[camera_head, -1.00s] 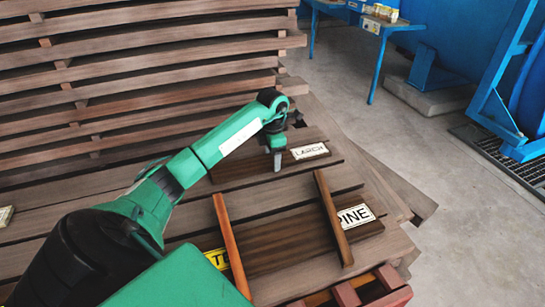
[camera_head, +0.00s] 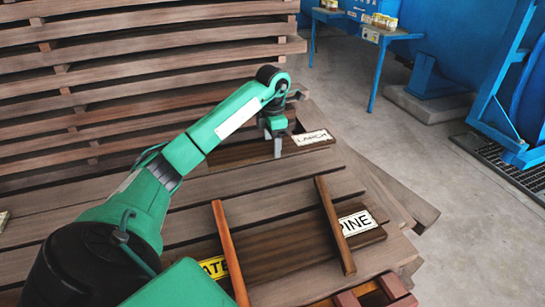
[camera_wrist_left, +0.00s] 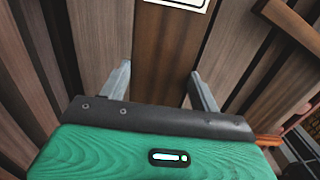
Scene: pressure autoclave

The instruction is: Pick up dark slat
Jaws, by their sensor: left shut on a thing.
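The dark slat (camera_head: 240,153) is a dark brown board with a white LARCH label (camera_head: 313,138) near its right end. My left gripper (camera_head: 274,146) is shut on it across its width, close to the label. In the left wrist view the dark slat (camera_wrist_left: 163,65) lies between the two grey fingers (camera_wrist_left: 158,85), with the label's edge at the top. The slat appears slightly raised above the stacked boards. The gripper hides part of it. My right gripper is not in view.
A second dark board (camera_head: 290,250) with a PINE label (camera_head: 357,222) lies nearer on the stack. Two reddish-brown strips (camera_head: 230,253) (camera_head: 335,225) lie across it. A yellow label (camera_head: 214,267) is partly hidden. A tall plank stack (camera_head: 130,75) stands behind. Grey floor (camera_head: 480,230) is clear at right.

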